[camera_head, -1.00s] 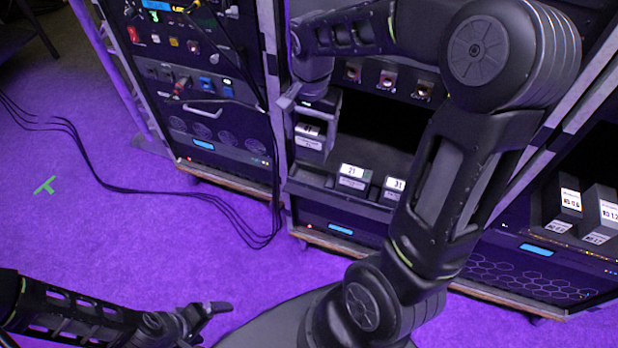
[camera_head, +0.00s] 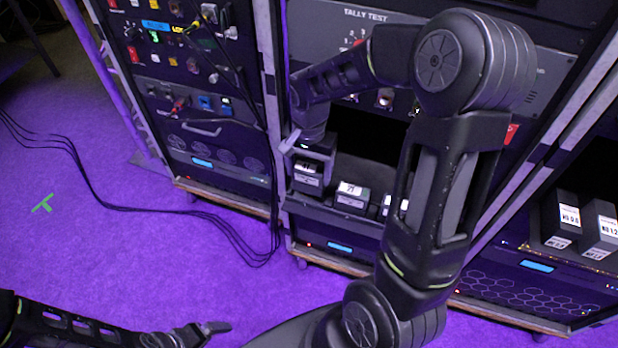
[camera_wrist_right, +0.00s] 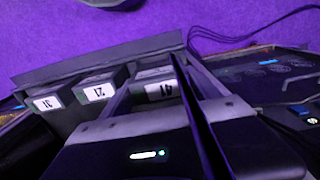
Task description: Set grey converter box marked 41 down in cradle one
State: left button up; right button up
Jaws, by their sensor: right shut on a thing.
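The grey converter box marked 41 (camera_wrist_right: 160,92) is between the fingers of my right gripper (camera_wrist_right: 150,78), which is shut on it. In the head view the same box (camera_head: 307,182) is at the left end of the ledge (camera_head: 318,212), in line with the box marked 21 (camera_head: 351,196). The wrist view shows the 21 box (camera_wrist_right: 97,90) and the 31 box (camera_wrist_right: 50,103) beside it. I cannot tell whether the held box touches the cradle floor; its underside is hidden. My left gripper (camera_head: 208,330) is low at the front, away from the rack; its finger gap is unclear.
A rack with cables and connectors (camera_head: 195,100) stands to the left. Two more labelled boxes (camera_head: 567,218) (camera_head: 603,228) sit in the rack on the right. Loose black cables (camera_head: 90,190) lie on the purple floor. My right arm covers part of the ledge.

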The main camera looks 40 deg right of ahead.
aim_at(309, 179)
notch_tip(309, 179, down, 3)
jog(key=shift+f, duration=0.2)
jog(key=shift+f, duration=0.1)
jog(key=o, duration=1.7)
jog(key=shift+r, duration=0.2)
notch_tip(309, 179, up, 12)
jog(key=shift+f, duration=0.1)
